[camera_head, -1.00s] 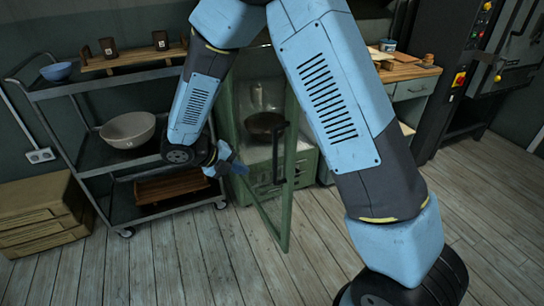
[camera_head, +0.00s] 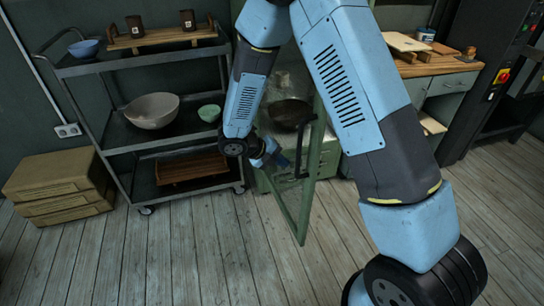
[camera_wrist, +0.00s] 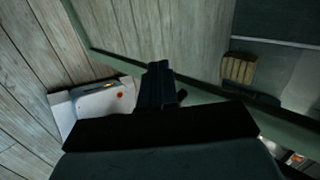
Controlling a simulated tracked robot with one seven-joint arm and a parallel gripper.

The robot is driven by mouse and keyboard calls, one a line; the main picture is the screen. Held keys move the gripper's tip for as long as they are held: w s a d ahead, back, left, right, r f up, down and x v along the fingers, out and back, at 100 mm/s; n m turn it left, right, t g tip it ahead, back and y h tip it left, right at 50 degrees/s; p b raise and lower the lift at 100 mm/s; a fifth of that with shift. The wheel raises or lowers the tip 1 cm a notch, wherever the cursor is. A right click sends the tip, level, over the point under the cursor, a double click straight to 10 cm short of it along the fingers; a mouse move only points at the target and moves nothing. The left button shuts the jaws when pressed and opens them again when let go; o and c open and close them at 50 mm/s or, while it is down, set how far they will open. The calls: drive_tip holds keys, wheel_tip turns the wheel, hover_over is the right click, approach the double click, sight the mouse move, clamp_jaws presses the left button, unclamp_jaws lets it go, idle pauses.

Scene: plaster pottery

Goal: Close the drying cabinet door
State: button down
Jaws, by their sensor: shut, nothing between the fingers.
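The drying cabinet (camera_head: 329,162) is green and stands against the back wall, with a dark bowl (camera_head: 290,114) inside. Its green-framed glass door (camera_head: 304,215) stands open, jutting out towards me. A black upright handle (camera_head: 301,150) is on the door near its free edge. My gripper (camera_head: 280,159) is shut and empty, low at the left side of the door and close to the handle. Contact cannot be told. In the wrist view my fingers (camera_wrist: 158,80) are together, with the green door frame (camera_wrist: 110,62) running behind them. My arm hides part of the cabinet.
A grey trolley (camera_head: 112,160) with bowls and a wooden tray stands left of the cabinet, close to my forearm. Cardboard boxes (camera_head: 60,188) are stacked farther left. A wooden-topped workbench (camera_head: 437,72) stands right. The plank floor (camera_head: 190,260) in front is clear.

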drive_tip(key=d, duration=0.2)
drive_tip(key=w+d, duration=0.1)
drive_tip(key=shift+w+d, duration=0.15)
drive_tip(key=shift+d, duration=0.25)
